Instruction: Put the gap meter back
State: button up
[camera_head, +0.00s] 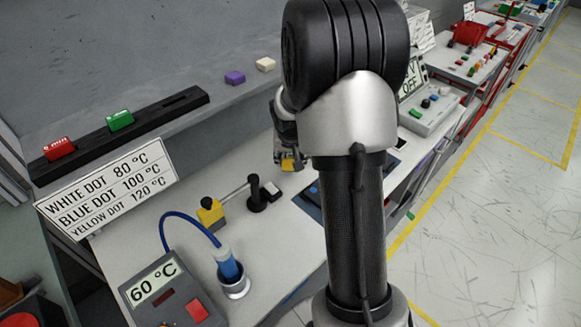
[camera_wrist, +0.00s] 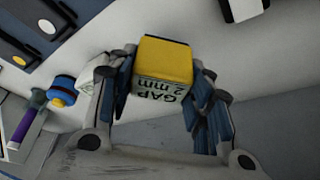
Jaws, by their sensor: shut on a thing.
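The gap meter (camera_wrist: 166,60) is a yellow block with a light face reading "GAP 2 mm". It sits between the fingers of my gripper (camera_wrist: 163,78) in the wrist view, and my gripper is shut on it. In the head view my gripper (camera_head: 287,157) hangs over the bench left of my arm, with a small yellow part of the gap meter (camera_head: 291,165) showing at its tips. My arm hides part of the bench behind it.
A yellow and black block (camera_head: 210,212) and a black stand (camera_head: 257,193) with a rod stand on the bench. A 60 °C unit (camera_head: 167,296) with a blue cable is in front. A dot-temperature sign (camera_head: 107,190) and a black rack (camera_head: 120,135) are left.

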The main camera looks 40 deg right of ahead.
aim_at(291, 165)
jog(key=shift+f+b, duration=0.5)
jog(key=shift+f, duration=1.15)
jog(key=shift+f, duration=0.1)
jog(key=shift+f, duration=0.15)
jog(key=o, duration=1.2)
jog(key=shift+o, duration=0.2)
